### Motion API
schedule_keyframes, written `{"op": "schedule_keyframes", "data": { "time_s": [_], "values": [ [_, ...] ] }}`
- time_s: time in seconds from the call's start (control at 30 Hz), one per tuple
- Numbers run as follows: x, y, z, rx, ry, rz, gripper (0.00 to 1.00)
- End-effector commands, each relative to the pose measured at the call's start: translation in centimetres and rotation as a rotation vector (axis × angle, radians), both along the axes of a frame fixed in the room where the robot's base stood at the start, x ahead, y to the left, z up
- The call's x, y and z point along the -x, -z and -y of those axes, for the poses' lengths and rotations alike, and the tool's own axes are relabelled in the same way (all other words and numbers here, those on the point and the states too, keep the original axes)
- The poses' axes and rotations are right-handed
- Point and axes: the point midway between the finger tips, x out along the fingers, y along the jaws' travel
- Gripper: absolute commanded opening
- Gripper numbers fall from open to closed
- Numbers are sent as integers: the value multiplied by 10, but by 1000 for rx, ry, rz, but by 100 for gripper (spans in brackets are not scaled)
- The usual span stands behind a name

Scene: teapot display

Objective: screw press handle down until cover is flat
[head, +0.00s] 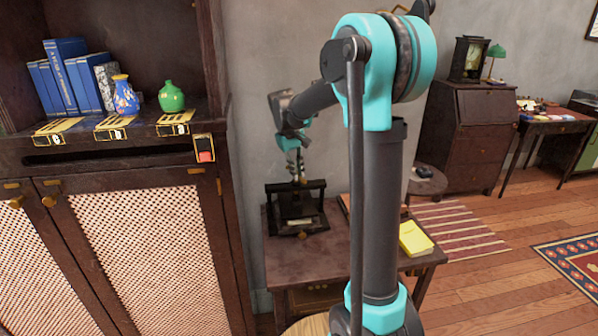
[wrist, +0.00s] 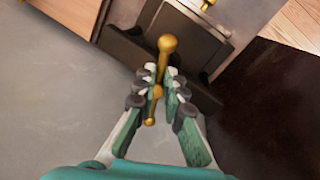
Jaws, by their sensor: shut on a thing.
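The dark screw press (head: 319,205) stands on the small wooden table below my gripper (head: 298,168). In the wrist view, the press's dark top (wrist: 128,48) runs diagonally behind the fingertips. The brass press handle (wrist: 167,46) has a round knob at its upper end, and more brass shows between the fingers lower down. My gripper (wrist: 161,80) is shut on the handle, one finger on each side. A pale flat piece (wrist: 205,14) lies in the press, partly hidden by its top. I cannot tell whether it is the cover or how flat it is.
The table (head: 285,262) also bears a yellow book (head: 415,238) at its right. A tall cabinet (head: 140,240) with books and vases stands close on the left, and a grey wall is behind the press. Wooden floor (head: 480,275) is open on the right.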

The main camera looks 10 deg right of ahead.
Motion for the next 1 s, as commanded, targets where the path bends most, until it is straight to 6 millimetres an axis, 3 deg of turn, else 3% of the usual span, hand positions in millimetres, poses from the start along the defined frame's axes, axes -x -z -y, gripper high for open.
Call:
{"op": "schedule_keyframes", "data": {
  "time_s": [1.0],
  "values": [
    [-11,-1,-18,-4,963,5,0]
  ]
}}
